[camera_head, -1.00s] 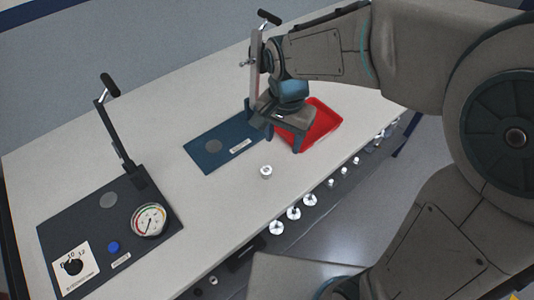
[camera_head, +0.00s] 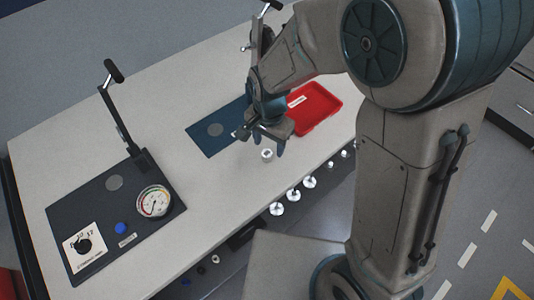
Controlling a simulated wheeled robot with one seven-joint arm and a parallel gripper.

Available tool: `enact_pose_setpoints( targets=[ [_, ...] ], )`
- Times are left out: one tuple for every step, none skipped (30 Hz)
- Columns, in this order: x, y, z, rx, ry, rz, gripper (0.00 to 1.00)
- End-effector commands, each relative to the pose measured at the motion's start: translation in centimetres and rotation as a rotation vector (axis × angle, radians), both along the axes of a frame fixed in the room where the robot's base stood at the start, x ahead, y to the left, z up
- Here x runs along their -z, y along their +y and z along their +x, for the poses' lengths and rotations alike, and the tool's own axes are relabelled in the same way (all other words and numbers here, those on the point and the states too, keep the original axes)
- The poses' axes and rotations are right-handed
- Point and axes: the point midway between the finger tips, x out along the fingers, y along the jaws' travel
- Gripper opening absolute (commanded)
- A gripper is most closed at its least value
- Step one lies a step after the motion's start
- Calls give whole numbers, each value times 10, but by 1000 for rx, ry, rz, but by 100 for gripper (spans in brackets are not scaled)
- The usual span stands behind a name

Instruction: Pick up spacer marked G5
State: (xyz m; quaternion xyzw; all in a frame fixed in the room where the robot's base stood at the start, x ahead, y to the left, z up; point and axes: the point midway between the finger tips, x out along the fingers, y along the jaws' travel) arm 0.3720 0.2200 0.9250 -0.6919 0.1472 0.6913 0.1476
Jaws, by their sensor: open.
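A small silvery-white cylinder (camera_head: 267,155) stands alone on the pale bench top. Several similar metal spacers (camera_head: 293,196) stand in a row on a dark rail along the bench's front edge; my arm hides the far end of the row. No marking is readable, so I cannot tell which spacer is G5. My gripper (camera_head: 263,147) is open and empty, pointing down close to the lone cylinder. I cannot tell whether a finger touches it.
A red tray (camera_head: 336,106) lies right of my gripper. A blue plate fixture (camera_head: 200,142) is behind it. A dark fixture (camera_head: 75,215) with a gauge (camera_head: 154,201), dial and lever stands at the left. The bench between is clear.

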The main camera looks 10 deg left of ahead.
Motion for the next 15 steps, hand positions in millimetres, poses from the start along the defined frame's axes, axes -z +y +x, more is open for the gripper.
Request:
enact_pose_setpoints(
  targets=[
    [7,2,-1,-1,5,-3,52],
    [11,3,-1,0,5,-3,52],
    [16,4,-1,0,5,-3,52],
    [20,4,-2,0,5,-3,52],
    [24,4,-1,1,3,-3,52],
    [29,4,-1,1,3,-3,52],
    [32,4,-1,1,3,-3,52],
    [34,5,-1,1,2,-1,52],
    [36,5,-1,1,1,-1,52],
    [37,5,-1,1,1,-1,52],
    [38,5,-1,1,1,-1,52],
    [38,5,-1,0,0,0,52],
    [38,5,-1,0,0,0,52],
    [38,5,-1,0,0,0,52],
    [38,5,0,0,0,0,52]
  ],
)
